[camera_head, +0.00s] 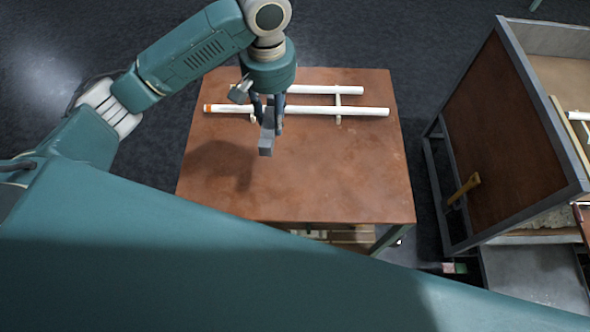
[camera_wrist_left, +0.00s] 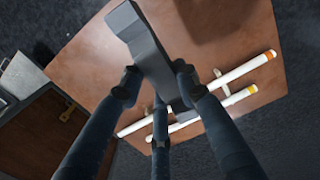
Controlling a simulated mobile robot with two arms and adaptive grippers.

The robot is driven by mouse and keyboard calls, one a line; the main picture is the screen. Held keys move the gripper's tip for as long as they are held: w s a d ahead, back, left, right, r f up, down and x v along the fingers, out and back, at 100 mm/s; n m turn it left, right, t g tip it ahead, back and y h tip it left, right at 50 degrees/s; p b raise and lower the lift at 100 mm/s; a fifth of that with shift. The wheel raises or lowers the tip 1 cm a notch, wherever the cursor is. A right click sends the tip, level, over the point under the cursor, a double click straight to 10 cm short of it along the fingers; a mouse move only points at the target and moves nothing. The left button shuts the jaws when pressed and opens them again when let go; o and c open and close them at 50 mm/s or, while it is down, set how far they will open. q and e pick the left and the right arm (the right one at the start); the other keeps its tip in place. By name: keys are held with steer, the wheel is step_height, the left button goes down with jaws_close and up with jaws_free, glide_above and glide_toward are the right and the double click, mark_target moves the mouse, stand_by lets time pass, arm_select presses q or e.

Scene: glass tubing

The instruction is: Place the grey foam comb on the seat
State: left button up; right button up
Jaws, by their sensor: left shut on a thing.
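The grey foam comb (camera_head: 266,143) is a grey block held by my left gripper (camera_head: 268,112) above the brown table. In the left wrist view the comb (camera_wrist_left: 146,50) runs between the dark fingers of the left gripper (camera_wrist_left: 157,80), which are shut on it. Its near end sticks out beyond the fingertips. I cannot make out any notches on it. No spot that is clearly the seat can be told apart in these views. My right gripper is not in view.
A brown-topped table (camera_head: 340,180) has bare room at its front and right. Two white tubes lie across its back on small supports, the longer one (camera_head: 350,110) with an orange end. A framed cabinet (camera_head: 500,130) with a yellow handle stands at right.

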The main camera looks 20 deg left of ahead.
arm_select(q)
glide_above(276, 169)
steer(key=shift+n, duration=0.4)
step_height(276, 169, down, 18)
steer(key=shift+d+r+b, duration=0.1)
steer(key=shift+r+b, duration=0.15)
steer(key=shift+b, duration=0.15)
steer(key=shift+f, duration=2.6)
steer(key=shift+f, duration=0.1)
steer(key=o, duration=1)
